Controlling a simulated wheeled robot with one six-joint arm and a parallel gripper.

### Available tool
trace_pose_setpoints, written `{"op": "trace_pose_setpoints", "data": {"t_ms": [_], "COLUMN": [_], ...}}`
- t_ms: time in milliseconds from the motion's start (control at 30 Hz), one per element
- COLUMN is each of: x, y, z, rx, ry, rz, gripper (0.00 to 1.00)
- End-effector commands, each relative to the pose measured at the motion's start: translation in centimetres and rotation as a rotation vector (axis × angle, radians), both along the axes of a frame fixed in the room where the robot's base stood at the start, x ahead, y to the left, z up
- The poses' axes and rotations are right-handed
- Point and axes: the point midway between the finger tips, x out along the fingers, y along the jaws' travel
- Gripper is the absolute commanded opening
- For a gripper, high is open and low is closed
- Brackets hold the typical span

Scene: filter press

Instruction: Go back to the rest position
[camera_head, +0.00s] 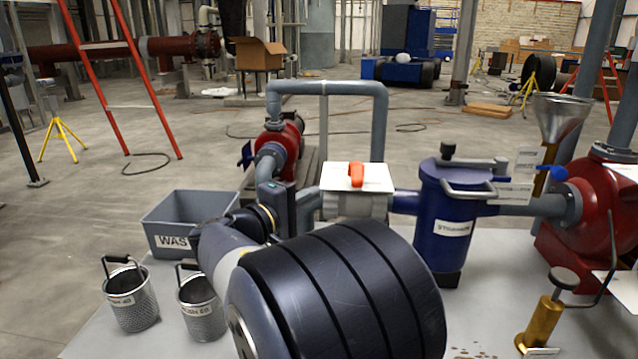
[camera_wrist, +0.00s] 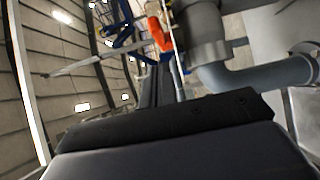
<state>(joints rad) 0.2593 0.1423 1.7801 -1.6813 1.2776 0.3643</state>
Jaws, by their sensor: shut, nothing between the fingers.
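My gripper (camera_wrist: 162,78) shows in the wrist view as dark fingers closed together, with nothing held between them. Beyond their tips is an orange handle (camera_wrist: 158,33), with grey pipe (camera_wrist: 262,75) to its right. In the head view my arm crosses the lower middle and bends up left of the orange valve handle (camera_head: 357,174); the fingers cannot be made out there. The handle sits on a white plate (camera_head: 338,181) over the pipe. No rest position is marked in either view.
A blue strainer (camera_head: 447,225) stands on the grey table right of the valve. A grey WAS-labelled bin (camera_head: 172,242) and two mesh baskets (camera_head: 133,308) (camera_head: 203,312) are at left. A brass piece (camera_head: 541,318) and a red pump (camera_head: 590,215) are at right.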

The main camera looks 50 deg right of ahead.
Motion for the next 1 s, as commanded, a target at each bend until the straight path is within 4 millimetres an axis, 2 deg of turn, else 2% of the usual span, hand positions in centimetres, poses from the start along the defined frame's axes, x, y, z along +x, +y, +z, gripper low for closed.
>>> {"op": "trace_pose_setpoints", "data": {"t_ms": [200, 633, 767, 1000], "x": [-0.7, -0.7, -0.3, 1.5], "y": [1.7, 1.7, 0.7, -3.3], "z": [0.0, 0.0, -0.1, -0.2], "rx": [-0.001, -0.001, 0.000, 0.000], "ry": [0.000, 0.000, 0.000, -0.001], "rz": [0.003, 0.001, -0.002, -0.003], "gripper": [0.00, 0.00, 0.00, 0.00]}}
